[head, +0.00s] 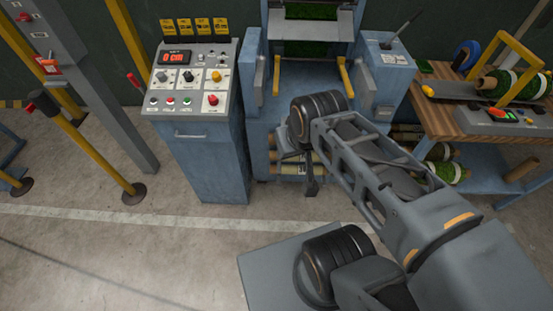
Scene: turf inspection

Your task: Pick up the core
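A plain brown tube that looks like a bare core (522,169) lies on the lower shelf of the wooden-topped bench at the right. Pale rolls or tubes (320,170) lie low in the blue machine, partly hidden behind my arm; I cannot tell if they are cores. My gripper (311,186) hangs at the end of my arm in front of the machine, well left of the brown tube. Its fingers are dark and mostly hidden by my wrist, so their opening does not show. I see nothing held in it.
The blue machine (262,106) stands at the back centre. A control console (208,160) with buttons and a red display is left of it. The bench (440,122) carries green turf rolls (505,84). Yellow posts (97,158) stand at left. The concrete floor (120,245) at front left is clear.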

